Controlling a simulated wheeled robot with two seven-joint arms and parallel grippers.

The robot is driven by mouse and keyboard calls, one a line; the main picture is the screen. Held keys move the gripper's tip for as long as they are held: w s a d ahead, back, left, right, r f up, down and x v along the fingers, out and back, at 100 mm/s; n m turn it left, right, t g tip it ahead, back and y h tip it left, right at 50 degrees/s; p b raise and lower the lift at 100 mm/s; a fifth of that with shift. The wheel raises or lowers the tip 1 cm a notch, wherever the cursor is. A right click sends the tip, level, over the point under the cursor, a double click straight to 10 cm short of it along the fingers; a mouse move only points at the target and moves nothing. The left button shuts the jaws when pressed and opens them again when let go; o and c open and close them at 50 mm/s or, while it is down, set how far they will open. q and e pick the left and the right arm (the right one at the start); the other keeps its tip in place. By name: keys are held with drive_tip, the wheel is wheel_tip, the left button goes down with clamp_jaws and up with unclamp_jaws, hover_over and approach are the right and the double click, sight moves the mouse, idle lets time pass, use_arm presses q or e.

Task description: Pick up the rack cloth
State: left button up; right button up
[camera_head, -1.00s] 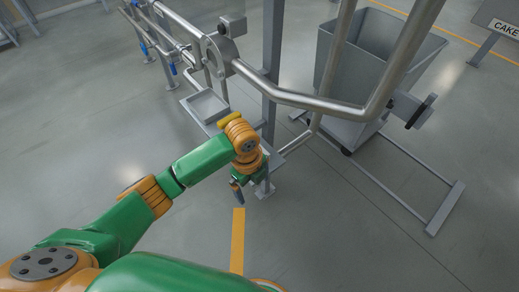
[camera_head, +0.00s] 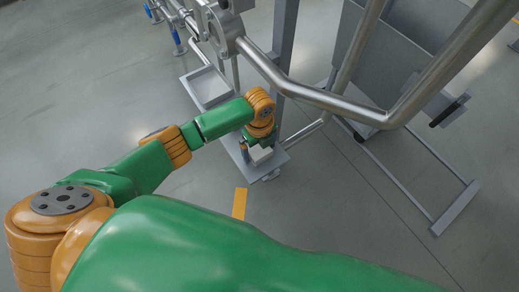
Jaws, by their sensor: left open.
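A small white item (camera_head: 260,155), which looks like the rack cloth, lies on a low grey shelf plate (camera_head: 272,165) at the foot of the grey post. My left gripper (camera_head: 247,153) points down at the left edge of the white item, close above the plate. It is open, but its fingers are small and partly hidden by my wrist. I cannot tell whether a finger touches the white item. My right gripper is out of view.
A grey upright post (camera_head: 284,60) stands just beyond my wrist. A thick bent steel pipe (camera_head: 330,101) crosses above and to the right. A shallow grey tray (camera_head: 207,86) sits behind my forearm. A wheeled grey bin (camera_head: 385,60) stands at the right. Floor at the left is clear.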

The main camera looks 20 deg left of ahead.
sight(259, 149)
use_arm(q)
drive_tip(key=shift+r, duration=0.1)
drive_tip(key=c, duration=1.1)
wheel_tip(259, 149, up, 10)
drive_tip(key=shift+p, duration=0.55)
drive_tip(key=shift+c, duration=0.2)
